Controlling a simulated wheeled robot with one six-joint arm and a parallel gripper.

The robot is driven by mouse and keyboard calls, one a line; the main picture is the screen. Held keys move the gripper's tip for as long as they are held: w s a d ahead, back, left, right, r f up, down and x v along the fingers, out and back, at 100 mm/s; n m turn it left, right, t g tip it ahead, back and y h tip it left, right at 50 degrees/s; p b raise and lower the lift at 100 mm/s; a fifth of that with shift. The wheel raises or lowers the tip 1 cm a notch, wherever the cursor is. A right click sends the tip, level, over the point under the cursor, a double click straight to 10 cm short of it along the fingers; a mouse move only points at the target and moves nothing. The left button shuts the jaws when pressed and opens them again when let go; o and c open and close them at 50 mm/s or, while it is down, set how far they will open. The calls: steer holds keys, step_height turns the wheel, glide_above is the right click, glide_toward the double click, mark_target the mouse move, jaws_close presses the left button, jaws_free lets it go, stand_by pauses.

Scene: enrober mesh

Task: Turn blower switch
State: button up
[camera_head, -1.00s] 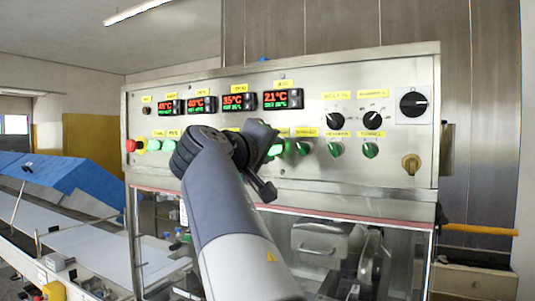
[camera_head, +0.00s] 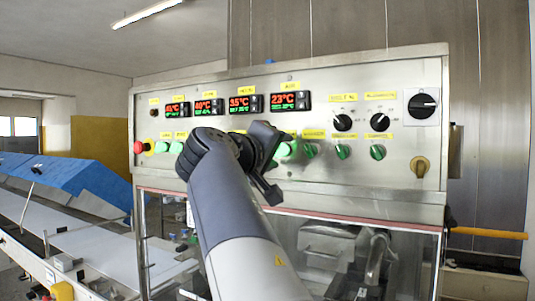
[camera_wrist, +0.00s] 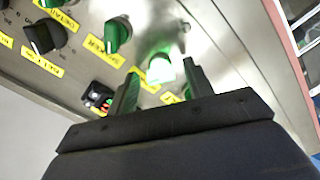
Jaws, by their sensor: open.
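The metal control panel (camera_head: 225,140) carries a row of green switches below temperature displays. My gripper (camera_head: 272,160) is in front of this row, its fingers partly hidden by my wrist in the head view. In the wrist view my gripper (camera_wrist: 161,70) is open, with its two dark fingers pointing at the panel. A glowing green switch (camera_wrist: 160,67) shows between the fingertips; whether they touch it I cannot tell. It also shows in the head view (camera_head: 283,150). An unlit green switch (camera_wrist: 117,33) is beside it. The yellow labels are too blurred to tell which names the blower.
Two more green switches (camera_head: 343,152) (camera_head: 378,152) sit to the right. Black knobs (camera_head: 343,122) are above them. A red emergency button (camera_head: 138,147) is at the far left. A conveyor with a blue cover (camera_head: 75,185) stands at left.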

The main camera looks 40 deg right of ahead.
steer(key=b+v, duration=0.2)
steer(key=v, duration=0.8)
steer(key=shift+a, duration=0.25)
steer(key=shift+p+x, duration=1.15)
steer(key=shift+x, duration=4.3)
steer(key=shift+s, duration=0.1)
